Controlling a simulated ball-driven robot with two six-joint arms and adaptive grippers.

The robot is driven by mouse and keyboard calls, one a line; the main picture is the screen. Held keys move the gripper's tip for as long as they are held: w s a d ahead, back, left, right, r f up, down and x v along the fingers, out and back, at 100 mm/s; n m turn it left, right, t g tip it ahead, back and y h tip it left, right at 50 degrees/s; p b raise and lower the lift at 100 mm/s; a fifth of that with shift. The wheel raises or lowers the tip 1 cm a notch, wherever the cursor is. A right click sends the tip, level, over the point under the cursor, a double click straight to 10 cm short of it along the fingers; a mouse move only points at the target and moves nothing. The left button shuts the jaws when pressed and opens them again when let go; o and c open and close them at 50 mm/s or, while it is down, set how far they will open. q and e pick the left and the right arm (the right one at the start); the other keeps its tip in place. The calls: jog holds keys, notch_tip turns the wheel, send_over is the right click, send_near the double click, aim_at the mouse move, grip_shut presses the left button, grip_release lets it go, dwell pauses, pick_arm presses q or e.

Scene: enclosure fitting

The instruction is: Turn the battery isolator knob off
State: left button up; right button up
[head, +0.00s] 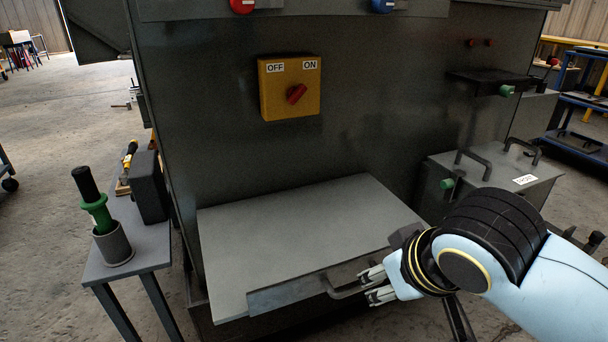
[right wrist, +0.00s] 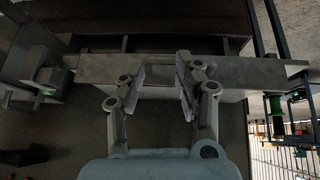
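The battery isolator is a yellow box (head: 272,103) on the dark cabinet wall in the head view, labelled OFF at its upper left and ON at its upper right. Its red knob (head: 297,94) is tilted, with its upper end towards ON. My right gripper (head: 372,285) is well below and to the right of the box, beside the handle (head: 345,291) of a grey pull-out shelf. In the right wrist view its two fingers (right wrist: 160,85) are apart. Whether they touch the handle is unclear. My left gripper is out of view.
The grey shelf (head: 290,225) juts out below the isolator. A side table (head: 135,250) at left holds a green-and-black tool (head: 95,203) in a cup (head: 114,244). A grey box (head: 500,185) with handles stands at right. The space before the isolator is clear.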

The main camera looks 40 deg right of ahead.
jog(key=w+d+r+m+t+h, duration=0.1)
jog(key=w+d+r+m+t, duration=0.15)
jog(key=w+r, duration=0.3)
jog(key=w+d+r+m+t+h, duration=0.1)
jog(key=w+r+m+t, duration=0.25)
jog(key=w, duration=0.25)
jog(key=m+t, duration=0.3)
jog(key=t, duration=0.3)
send_near(299, 96)
jog(key=shift+y, duration=0.3)
jog(key=x, duration=0.8)
jog(key=shift+w+d+r, duration=0.1)
jog(key=shift+w+d, duration=0.15)
jog(key=shift+w, duration=0.25)
grip_shut()
